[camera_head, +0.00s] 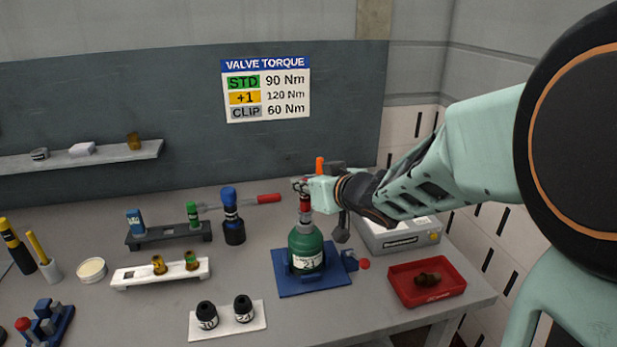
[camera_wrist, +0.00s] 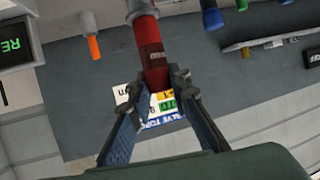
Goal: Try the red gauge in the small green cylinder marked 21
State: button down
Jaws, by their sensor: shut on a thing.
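The small green cylinder (camera_head: 306,247) stands upright in a blue holder (camera_head: 286,284) on the bench in the head view. In the wrist view the red gauge (camera_wrist: 150,45) runs from between my fingers (camera_wrist: 157,85) to a grey collar at the top edge.
A red tray (camera_head: 398,297) with a brown part lies to the right. A grey box (camera_head: 400,240) stands behind it. A white rack (camera_head: 135,277), a dark rack (camera_head: 175,239), a blue-topped tool (camera_head: 232,215) and a white plate with black caps (camera_head: 262,323) are to the left.

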jog(key=shift+f, duration=0.3)
jog(key=shift+r+p, duration=0.35)
jog(key=shift+r, duration=0.05)
jog(key=shift+f+b, duration=0.3)
jog(key=shift+f, duration=0.1)
dwell(0.3)
jog(key=shift+r, duration=0.15)
dwell(0.7)
jog(key=shift+r+p, duration=2.45)
jog(key=shift+p, duration=0.3)
